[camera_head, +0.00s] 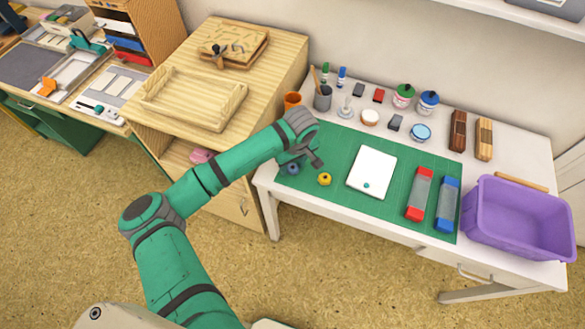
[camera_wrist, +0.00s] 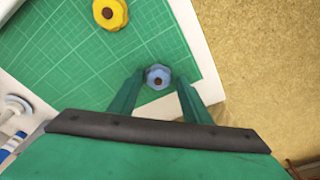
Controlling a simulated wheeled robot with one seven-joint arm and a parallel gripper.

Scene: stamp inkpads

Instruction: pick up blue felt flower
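The blue felt flower (camera_head: 292,168) lies near the left end of the green cutting mat (camera_head: 335,149) on the white table. In the wrist view the blue flower (camera_wrist: 158,77), with a dark centre, shows between the two fingertips. My gripper (camera_wrist: 158,84) is open, with one finger on each side of the flower. Contact and exact height cannot be told. In the head view my gripper (camera_head: 300,158) is over the mat's left end, partly hiding the area around the flower. A yellow felt flower (camera_head: 324,179) lies to the right, also in the wrist view (camera_wrist: 110,13).
A white pad (camera_head: 372,168), a red-capped block (camera_head: 419,194) and a blue-capped block (camera_head: 447,204) lie on the mat. A purple bin (camera_head: 520,218) stands at the right. An orange cup (camera_head: 291,101) and a grey pen cup (camera_head: 323,98) stand behind my gripper.

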